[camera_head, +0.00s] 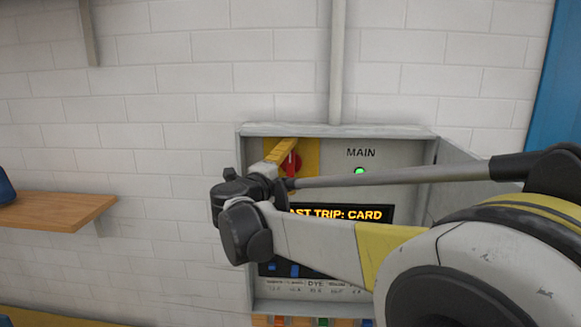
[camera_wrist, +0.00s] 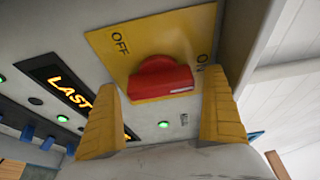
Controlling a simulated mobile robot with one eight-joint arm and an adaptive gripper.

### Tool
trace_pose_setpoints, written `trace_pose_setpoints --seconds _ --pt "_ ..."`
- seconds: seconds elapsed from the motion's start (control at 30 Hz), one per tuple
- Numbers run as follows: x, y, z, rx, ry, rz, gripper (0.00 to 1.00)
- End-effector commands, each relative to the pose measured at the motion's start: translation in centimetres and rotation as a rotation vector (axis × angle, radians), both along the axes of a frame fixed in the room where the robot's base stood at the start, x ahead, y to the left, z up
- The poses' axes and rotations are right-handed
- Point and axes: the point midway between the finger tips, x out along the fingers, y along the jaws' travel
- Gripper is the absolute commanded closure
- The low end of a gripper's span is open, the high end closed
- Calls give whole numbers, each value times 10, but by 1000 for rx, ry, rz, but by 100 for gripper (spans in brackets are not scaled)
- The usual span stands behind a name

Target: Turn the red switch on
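The red switch (camera_wrist: 163,78) is a rotary knob on a yellow plate (camera_wrist: 190,35) marked OFF and ON. A short white mark shows near one end of the knob; which label it points to I cannot tell. In the head view the switch (camera_head: 291,165) sits at the upper left inside the grey panel box, partly hidden by my gripper. My gripper (camera_wrist: 161,82) is open, with one yellow finger on each side of the knob in the wrist view. Gaps show between knob and fingers, and I see no contact. In the head view my gripper (camera_head: 284,150) is in front of the plate.
The panel box (camera_head: 340,130) has its door (camera_head: 470,175) open to the right. A green lamp (camera_head: 359,171) is lit under MAIN. The display (camera_head: 345,215) reads "LAST TRIP: CARD". Blue switches (camera_head: 283,270) sit below. A wooden shelf (camera_head: 60,212) is at left.

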Motion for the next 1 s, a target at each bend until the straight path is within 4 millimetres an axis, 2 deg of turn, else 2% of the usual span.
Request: trace_pose_setpoints --seconds 0.23,0.7,0.83,1.0 --pt "-8 4 1 -1 -1 1 1" --pt "-94 44 1 0 0 3 1" --pt "-106 48 1 0 0 2 1" --pt "-110 50 1 0 0 0 1"
